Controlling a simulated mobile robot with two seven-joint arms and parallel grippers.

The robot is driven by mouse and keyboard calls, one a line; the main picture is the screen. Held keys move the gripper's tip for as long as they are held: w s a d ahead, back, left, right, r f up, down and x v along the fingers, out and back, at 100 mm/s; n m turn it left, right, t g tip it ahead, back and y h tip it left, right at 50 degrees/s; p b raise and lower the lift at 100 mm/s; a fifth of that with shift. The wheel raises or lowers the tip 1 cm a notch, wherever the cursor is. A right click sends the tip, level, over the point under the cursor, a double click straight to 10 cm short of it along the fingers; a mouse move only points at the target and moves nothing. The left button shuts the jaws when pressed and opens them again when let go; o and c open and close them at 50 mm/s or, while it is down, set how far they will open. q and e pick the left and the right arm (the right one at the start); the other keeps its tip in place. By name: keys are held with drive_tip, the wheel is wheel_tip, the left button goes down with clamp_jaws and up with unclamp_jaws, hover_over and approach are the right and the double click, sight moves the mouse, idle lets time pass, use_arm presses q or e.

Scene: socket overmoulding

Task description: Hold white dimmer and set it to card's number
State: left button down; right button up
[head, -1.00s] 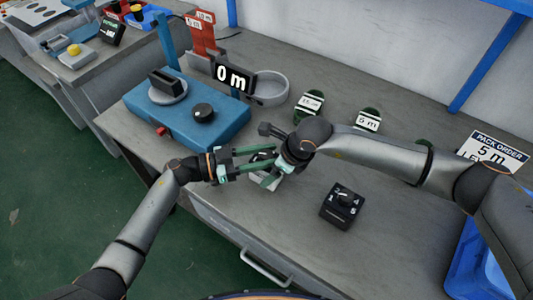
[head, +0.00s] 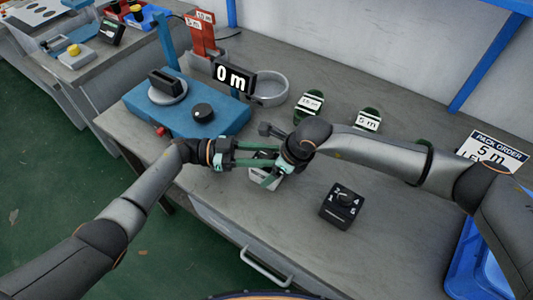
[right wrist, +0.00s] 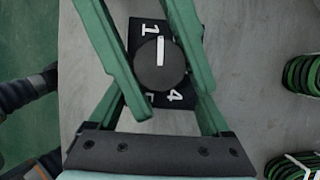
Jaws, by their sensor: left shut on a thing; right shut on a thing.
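The white dimmer (head: 263,182) is held above the bench between my two grippers. In the right wrist view its dark face (right wrist: 139,42) shows a 1 and a 4; other marks are partly covered. The white line on its round knob (right wrist: 160,66) points up in that view, just right of the 1.
A black dimmer (head: 341,207) stands on the bench to the right. A blue machine (head: 225,125) with a 0 m display (head: 234,78) stands at the back left. Labelled green coils (head: 368,120) lie behind. A blue bin (head: 470,262) is at the right.

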use_arm(q)
drive_tip(key=shift+m+g, duration=0.6)
drive_tip(key=shift+g, duration=0.4)
drive_tip(key=shift+c, duration=2.2)
unclamp_jaws()
drive_tip(key=shift+a, duration=0.15)
drive_tip(key=w+a, duration=0.1)
drive_tip(key=a, duration=0.6)
drive_tip(key=shift+w+a, duration=0.2)
drive_tip(key=shift+a, duration=0.15)
